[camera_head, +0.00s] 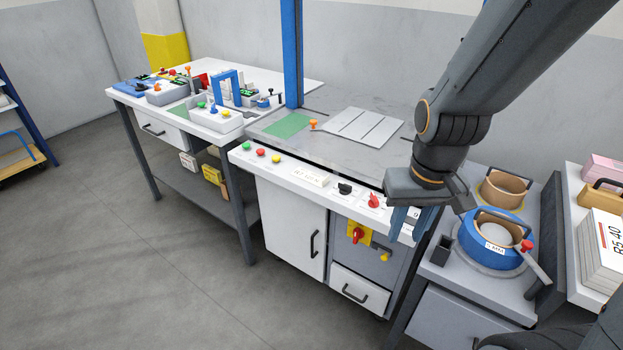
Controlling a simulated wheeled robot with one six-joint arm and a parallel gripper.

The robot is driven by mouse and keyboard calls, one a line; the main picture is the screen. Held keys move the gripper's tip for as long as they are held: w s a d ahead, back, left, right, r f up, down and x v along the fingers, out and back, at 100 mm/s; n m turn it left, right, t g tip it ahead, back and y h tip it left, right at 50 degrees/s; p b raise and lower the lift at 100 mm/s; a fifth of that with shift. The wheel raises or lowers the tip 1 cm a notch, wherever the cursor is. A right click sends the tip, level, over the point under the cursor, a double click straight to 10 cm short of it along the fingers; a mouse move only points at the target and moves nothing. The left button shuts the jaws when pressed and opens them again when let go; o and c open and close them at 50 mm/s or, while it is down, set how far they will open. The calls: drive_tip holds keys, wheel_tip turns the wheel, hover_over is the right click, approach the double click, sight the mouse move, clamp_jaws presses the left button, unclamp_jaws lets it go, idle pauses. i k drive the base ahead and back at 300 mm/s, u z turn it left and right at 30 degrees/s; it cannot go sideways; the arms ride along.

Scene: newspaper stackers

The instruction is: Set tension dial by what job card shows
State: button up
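A small white card (310,175) with black print lies on the white front panel (287,166) of the middle machine. Its print is too small to read surely. To its right on the panel are a black knob (345,189) and a red knob (374,202). I cannot read the labels beside them, so I cannot tell which is the tension dial. My gripper (408,224) points down over the panel's right end, right of the red knob. Its blue fingers look apart, with pale panel showing between them. The gripper hides part of that end.
Green, red and yellow buttons (261,152) sit at the panel's left. A yellow-backed red switch (355,234) is below. A blue round container (492,240) stands on the right bench. A table (290,82) with devices is at left. The floor in front is clear.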

sight(345, 189)
drive_tip(key=u, duration=0.05)
drive_tip(key=k, duration=0.65)
drive_tip(key=u, duration=0.45)
drive_tip(key=i, duration=1.15)
drive_tip(key=z, duration=0.5)
